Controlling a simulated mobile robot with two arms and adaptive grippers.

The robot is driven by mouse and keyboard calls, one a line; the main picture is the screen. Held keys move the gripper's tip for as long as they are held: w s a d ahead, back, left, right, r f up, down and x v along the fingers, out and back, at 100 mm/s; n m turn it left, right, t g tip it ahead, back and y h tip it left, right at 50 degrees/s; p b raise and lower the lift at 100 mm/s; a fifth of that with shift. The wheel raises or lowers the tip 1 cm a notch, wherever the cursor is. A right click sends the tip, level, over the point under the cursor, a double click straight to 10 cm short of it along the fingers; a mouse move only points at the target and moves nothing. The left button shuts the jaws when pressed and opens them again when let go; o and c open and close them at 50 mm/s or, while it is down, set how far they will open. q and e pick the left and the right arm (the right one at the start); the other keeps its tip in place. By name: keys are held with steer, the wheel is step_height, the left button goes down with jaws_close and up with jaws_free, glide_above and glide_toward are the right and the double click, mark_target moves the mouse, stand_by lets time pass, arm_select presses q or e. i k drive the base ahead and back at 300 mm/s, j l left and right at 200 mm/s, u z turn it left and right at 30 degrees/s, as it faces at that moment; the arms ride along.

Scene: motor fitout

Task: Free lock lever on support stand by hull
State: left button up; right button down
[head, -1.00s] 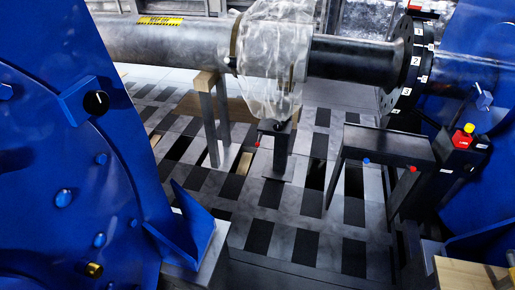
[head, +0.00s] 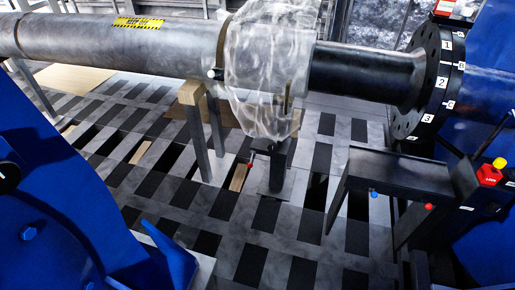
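A dark support stand (head: 276,172) stands on the slatted floor below a plastic-wrapped section of a long shaft. A small red-tipped lever (head: 250,165) sticks out from its left side. A second stand with a wooden top block (head: 191,94) stands to its left under the grey pipe. At the right, a dark bench-like stand (head: 400,172) carries a blue knob (head: 373,194) and a red knob (head: 428,207). I cannot tell which of these is the lock lever. Neither of my grippers is in view.
A large blue bolted structure (head: 45,215) fills the lower left. The grey pipe (head: 120,48) crosses the top to a black numbered flange (head: 428,85) by a blue body at right. A red and yellow button box (head: 490,172) is nearby. Floor is open in the centre.

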mark_target(250, 165)
steer(key=i+l, duration=0.25)
steer(key=i, duration=0.25)
steer(key=i+l, duration=0.2)
steer(key=i, duration=0.35)
steer(key=i+l+u, duration=0.1)
steer(key=i+l, duration=0.15)
steer(key=i, duration=0.25)
